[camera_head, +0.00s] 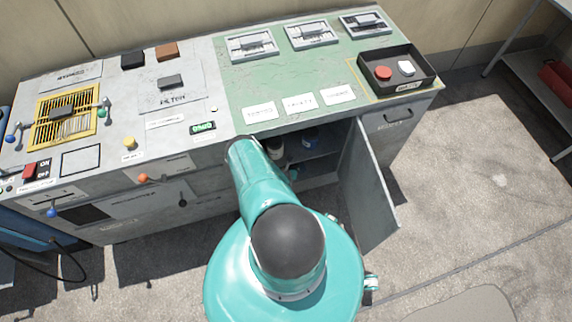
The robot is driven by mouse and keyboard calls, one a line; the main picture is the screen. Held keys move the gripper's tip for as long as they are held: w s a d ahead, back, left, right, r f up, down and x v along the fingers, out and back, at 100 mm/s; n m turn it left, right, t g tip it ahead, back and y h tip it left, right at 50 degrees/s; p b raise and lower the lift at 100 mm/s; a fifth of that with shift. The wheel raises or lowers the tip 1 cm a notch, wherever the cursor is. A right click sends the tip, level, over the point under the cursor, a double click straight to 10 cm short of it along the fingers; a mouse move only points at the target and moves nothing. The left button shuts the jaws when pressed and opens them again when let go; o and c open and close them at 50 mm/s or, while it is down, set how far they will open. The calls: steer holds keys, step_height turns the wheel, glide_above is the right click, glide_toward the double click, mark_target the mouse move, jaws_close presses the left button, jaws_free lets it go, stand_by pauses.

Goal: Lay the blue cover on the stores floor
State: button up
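The cabinet under the green half of the bench stands open, with its grey door (370,190) swung out to the right. Inside, a shelf (318,150) holds a small dark-blue item (311,136) and a pale-topped jar (275,148). I cannot tell whether the blue item is the blue cover. The cabinet floor (318,181) shows only in part. A small teal shape (293,173) is low inside; I cannot tell what it is. My teal arm reaches toward the cabinet front and hides its left side. My gripper is not visible.
On the bench top, a black tray (432,72) holds a red and a white piece. Three metal-framed panels line the back. A yellow grille (43,128), levers and knobs are at left. A metal shelf unit (535,85) stands at right. The concrete floor at right is clear.

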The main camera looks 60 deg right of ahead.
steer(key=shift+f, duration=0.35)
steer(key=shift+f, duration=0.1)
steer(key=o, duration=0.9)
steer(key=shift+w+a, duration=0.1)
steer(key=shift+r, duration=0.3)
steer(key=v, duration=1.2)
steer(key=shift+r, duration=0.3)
